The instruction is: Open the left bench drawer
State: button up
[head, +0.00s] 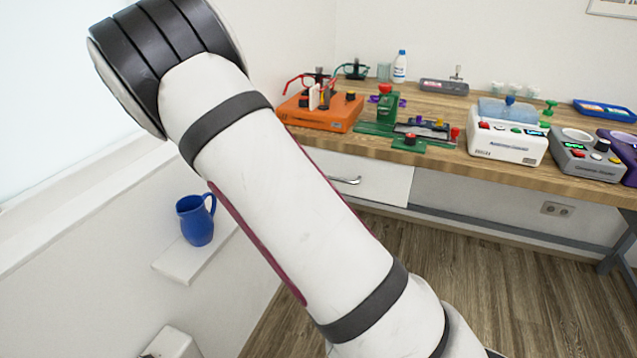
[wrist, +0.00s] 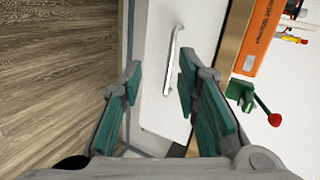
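The white drawer front (head: 378,186) is under the left part of the wooden bench and looks shut; my arm hides its left part. Its metal bar handle (head: 345,180) shows just right of my arm. In the wrist view the drawer front (wrist: 154,115) fills the middle, and the handle (wrist: 174,58) runs up the picture. My gripper (wrist: 160,78) is open and empty, its green-padded fingers on either side of the picture's middle. The handle appears between the fingertips, nearer the right one. I cannot tell how far off it is. My gripper is out of the head view.
The bench top (head: 440,102) carries an orange box (head: 318,118), a green stand (head: 385,112), a white device (head: 505,142) and a grey device (head: 585,160). A blue mug (head: 196,220) stands on a small wall shelf (head: 180,262) at left. The wooden floor (head: 420,255) before the bench is clear.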

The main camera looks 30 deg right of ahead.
jog(key=w+d+f+h+b, duration=0.1)
jog(key=w+d, duration=0.2)
jog(key=d, duration=0.1)
jog(key=w+d+f+m+b, duration=0.1)
jog(key=w+d+f, duration=0.1)
jog(key=d, duration=0.3)
jog(key=w+d+f+m+h+b, duration=0.1)
jog(key=w+d, duration=0.2)
jog(key=d, duration=0.1)
jog(key=shift+w+d+f+t+h, duration=0.2)
jog(key=shift+w+f+t+h, duration=0.1)
jog(key=shift+w+f+t, duration=0.1)
grip_shut()
